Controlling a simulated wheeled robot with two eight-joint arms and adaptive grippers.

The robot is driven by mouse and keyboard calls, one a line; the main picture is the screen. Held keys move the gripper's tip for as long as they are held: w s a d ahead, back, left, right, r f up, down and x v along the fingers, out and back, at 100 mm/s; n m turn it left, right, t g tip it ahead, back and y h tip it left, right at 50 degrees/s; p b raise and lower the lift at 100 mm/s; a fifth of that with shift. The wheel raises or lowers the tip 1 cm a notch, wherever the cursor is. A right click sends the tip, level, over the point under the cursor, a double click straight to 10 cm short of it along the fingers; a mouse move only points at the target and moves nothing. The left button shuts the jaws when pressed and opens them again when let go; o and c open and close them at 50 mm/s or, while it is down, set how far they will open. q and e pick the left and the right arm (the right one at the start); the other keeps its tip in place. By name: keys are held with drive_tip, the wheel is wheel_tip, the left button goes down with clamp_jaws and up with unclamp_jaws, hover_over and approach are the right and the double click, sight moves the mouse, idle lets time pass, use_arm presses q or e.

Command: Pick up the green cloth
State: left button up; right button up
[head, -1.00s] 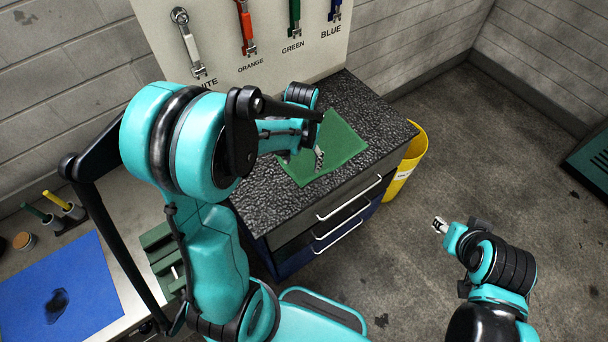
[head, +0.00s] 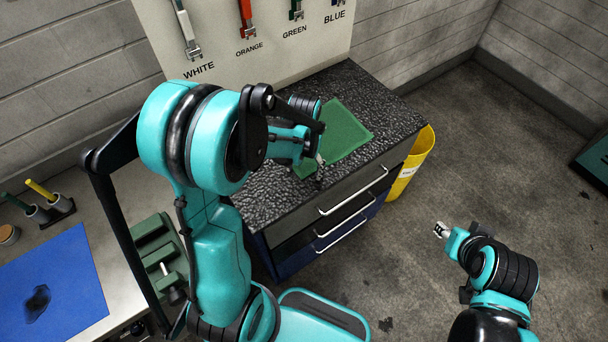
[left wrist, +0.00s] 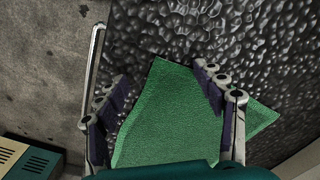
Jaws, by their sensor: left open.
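The green cloth (head: 345,132) lies flat on the dark speckled top of the drawer cabinet (head: 275,190). In the left wrist view the cloth (left wrist: 165,115) spreads between and below the fingers, with a corner reaching out past the right finger. My left gripper (head: 319,170) is at the cloth's near left edge in the head view. In the left wrist view the left gripper (left wrist: 160,95) is open, with its two fingers wide apart and nothing held between them. Its height above the cloth is hard to judge. My right gripper (head: 441,230) is held out over the floor, away from the cloth.
A yellow bin (head: 412,165) stands beside the cabinet's right side. A tool board (head: 290,45) with hanging wrenches rises behind it. At left, a bench holds a blue mat (head: 50,285) and a green vise (head: 160,250). The floor at right is mostly clear.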

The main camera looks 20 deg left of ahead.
use_arm(q)
drive_tip(key=shift+f, duration=0.1)
drive_tip(key=shift+f+b, duration=0.35)
drive_tip(key=shift+b, duration=0.1)
drive_tip(key=shift+s+r, duration=0.1)
drive_tip(key=c, duration=1)
drive_tip(key=shift+d, duration=0.2)
drive_tip(key=c, duration=0.3)
drive_tip(key=shift+a, duration=0.1)
drive_tip(key=shift+r, duration=0.2)
drive_tip(key=r+p, duration=0.3)
drive_tip(key=shift+a, duration=0.3)
clamp_jaws()
wheel_tip(320, 180, up, 9)
drive_tip(key=p, duration=0.6)
drive_tip(key=shift+d+f, duration=0.2)
